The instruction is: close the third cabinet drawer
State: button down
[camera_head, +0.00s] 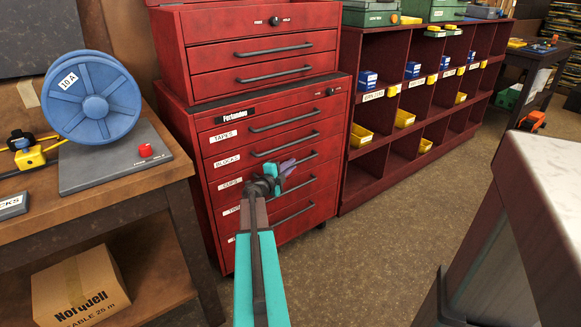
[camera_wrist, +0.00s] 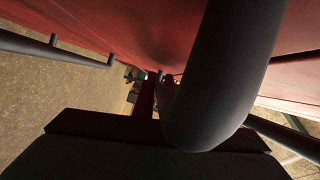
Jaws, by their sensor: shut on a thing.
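The red cabinet (camera_head: 262,160) has several labelled drawers with dark bar handles. The third drawer, labelled CUPS (camera_head: 230,183), looks flush or nearly flush with the others; my gripper hides part of its front. My gripper (camera_head: 285,172) is at the third drawer's handle (camera_head: 306,158) and shut on it. In the wrist view a thick dark rounded bar (camera_wrist: 215,80), seemingly this handle, fills the near field against the red drawer fronts.
A red tool chest (camera_head: 262,50) stands on the cabinet. A bench with a blue cable reel (camera_head: 93,97) is left; red shelving with bins (camera_head: 405,118) is right. A pale-topped unit (camera_head: 545,180) stands at the right front. Brown floor (camera_head: 375,245) between is clear.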

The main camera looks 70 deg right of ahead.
jog(key=shift+w+d+r, duration=0.1)
jog(key=shift+w+d, duration=0.05)
jog(key=shift+w, duration=0.15)
jog(key=c, duration=1.8)
grip_release()
jog(key=shift+s, duration=0.1)
jog(key=f+p+v, duration=0.1)
jog(key=v, duration=1.2)
jog(key=shift+a+r+p, duration=0.35)
jog(key=shift+a+r, duration=0.1)
jog(key=shift+s, duration=0.1)
